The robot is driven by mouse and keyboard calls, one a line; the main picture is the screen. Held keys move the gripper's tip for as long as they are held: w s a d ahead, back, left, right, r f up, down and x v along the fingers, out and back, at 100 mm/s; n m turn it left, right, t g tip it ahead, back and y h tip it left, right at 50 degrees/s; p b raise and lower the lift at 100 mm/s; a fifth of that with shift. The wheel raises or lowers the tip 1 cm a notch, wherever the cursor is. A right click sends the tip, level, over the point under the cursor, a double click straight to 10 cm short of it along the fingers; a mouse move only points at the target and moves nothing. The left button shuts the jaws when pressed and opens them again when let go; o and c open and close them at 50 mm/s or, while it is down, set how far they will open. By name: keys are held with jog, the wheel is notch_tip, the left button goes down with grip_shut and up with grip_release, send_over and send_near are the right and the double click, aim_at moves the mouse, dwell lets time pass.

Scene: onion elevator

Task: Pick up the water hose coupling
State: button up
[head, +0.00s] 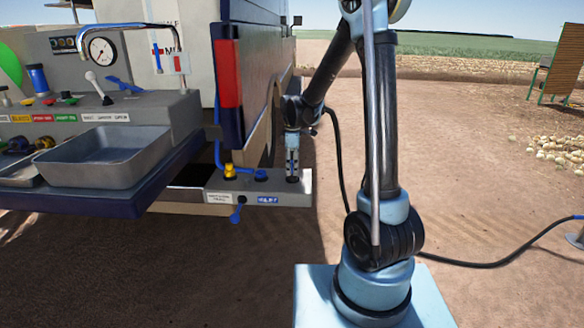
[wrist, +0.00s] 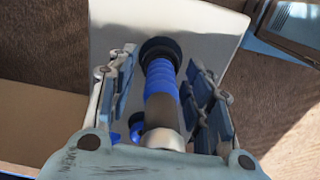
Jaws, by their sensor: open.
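The water hose coupling (wrist: 162,80) shows in the wrist view as a blue ribbed body with a black far end and a grey metal near end. It stands on a pale grey ledge (wrist: 215,22). My gripper (wrist: 160,68) is open, with one finger on each side of the coupling; I cannot tell whether either finger touches it. In the head view my gripper (head: 292,158) points down over the right part of the grey ledge (head: 303,188) at the vehicle's rear corner. The coupling is mostly hidden there by the fingers.
A yellow fitting with a blue hose (head: 229,171) and a blue cap (head: 261,176) stand on the ledge left of my gripper. A blue valve handle (head: 236,214) hangs below. A grey sink basin (head: 105,158) is further left. A black hose (head: 480,264) crosses the open dirt at right.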

grip_shut()
jog(key=shift+r, duration=0.15)
